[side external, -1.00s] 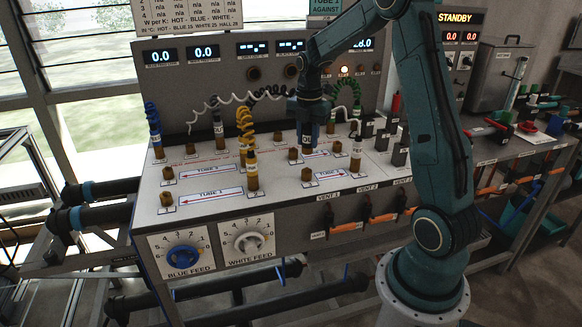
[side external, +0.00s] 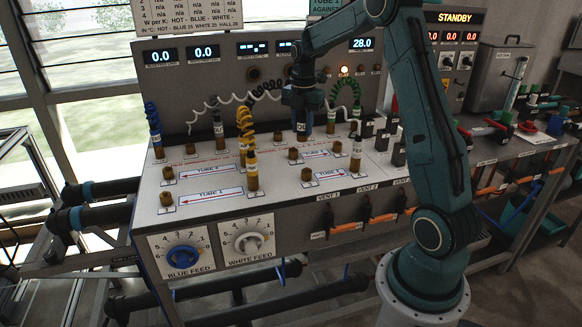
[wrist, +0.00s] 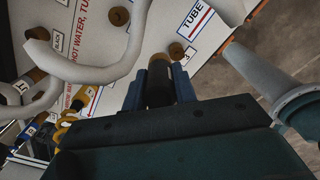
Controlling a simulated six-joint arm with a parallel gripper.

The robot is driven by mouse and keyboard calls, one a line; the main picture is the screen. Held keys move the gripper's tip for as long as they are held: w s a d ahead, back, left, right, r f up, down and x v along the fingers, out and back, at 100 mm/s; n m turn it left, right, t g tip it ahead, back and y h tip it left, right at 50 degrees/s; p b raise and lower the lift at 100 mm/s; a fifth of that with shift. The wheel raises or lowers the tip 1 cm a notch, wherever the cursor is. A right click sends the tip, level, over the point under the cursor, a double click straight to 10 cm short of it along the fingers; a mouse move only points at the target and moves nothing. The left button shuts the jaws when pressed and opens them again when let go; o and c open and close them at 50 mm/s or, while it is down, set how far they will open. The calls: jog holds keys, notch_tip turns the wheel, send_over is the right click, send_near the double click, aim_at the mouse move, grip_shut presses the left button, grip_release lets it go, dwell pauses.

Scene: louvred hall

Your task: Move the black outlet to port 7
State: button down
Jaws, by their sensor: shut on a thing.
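My gripper (side external: 303,125) is above the middle of the white bench panel. It is shut on a dark plug with a pale label, the black outlet (side external: 301,129). The plug is upright and appears to be just clear of the panel. In the wrist view the black outlet (wrist: 160,82) is between my two blue fingers, and its lower end is partly hidden. Brass ports stand on the panel, one at front middle (side external: 307,174) and one nearby in the wrist view (wrist: 176,50). Their numbers are too small to read, so I cannot tell which is port 7.
A yellow coiled hose (side external: 245,125) stands left of my gripper, a green coiled hose (side external: 347,92) to its right. A white hose (wrist: 85,75) crosses the wrist view.

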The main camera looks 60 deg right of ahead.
jog(key=w+d+r, duration=0.2)
jog(key=w+d, duration=0.4)
jog(key=shift+d+r, duration=0.25)
jog(key=shift+w+f, duration=0.1)
jog(key=shift+f, duration=0.05)
jog(key=shift+f, duration=3.3)
jog(key=shift+f, duration=1.65)
jog(key=c, duration=1)
grip_release()
jog(key=shift+c, duration=0.2)
jog(key=shift+r, duration=0.15)
jog(key=shift+r, duration=2.4)
